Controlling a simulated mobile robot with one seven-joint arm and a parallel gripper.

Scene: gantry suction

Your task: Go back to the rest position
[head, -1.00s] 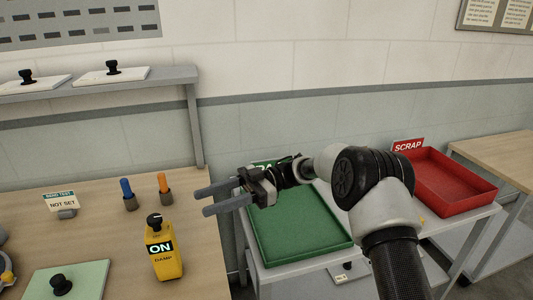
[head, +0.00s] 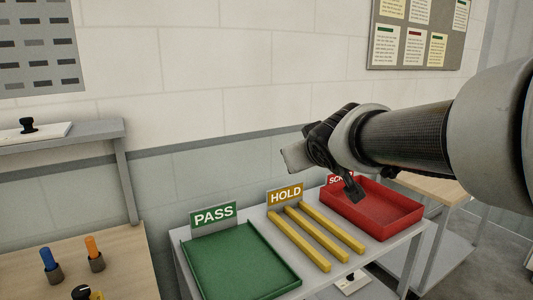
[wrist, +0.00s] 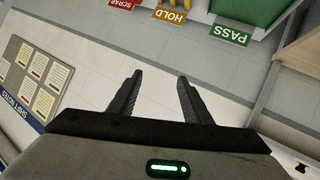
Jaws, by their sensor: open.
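My gripper (wrist: 158,95) is open in the wrist view, with its two dark fingers apart and nothing between them. Behind the fingers in that view is the pale wall, with the tray signs upside down at the top edge. In the head view my arm comes in from the right, raised in front of the wall and the red SCRAP tray.
A table carries a green PASS tray (head: 238,262), yellow HOLD rails (head: 315,235) and the red SCRAP tray (head: 388,222). A wooden bench with a blue peg (head: 48,259) and an orange peg (head: 92,247) stands left. A noticeboard (head: 418,35) hangs on the wall.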

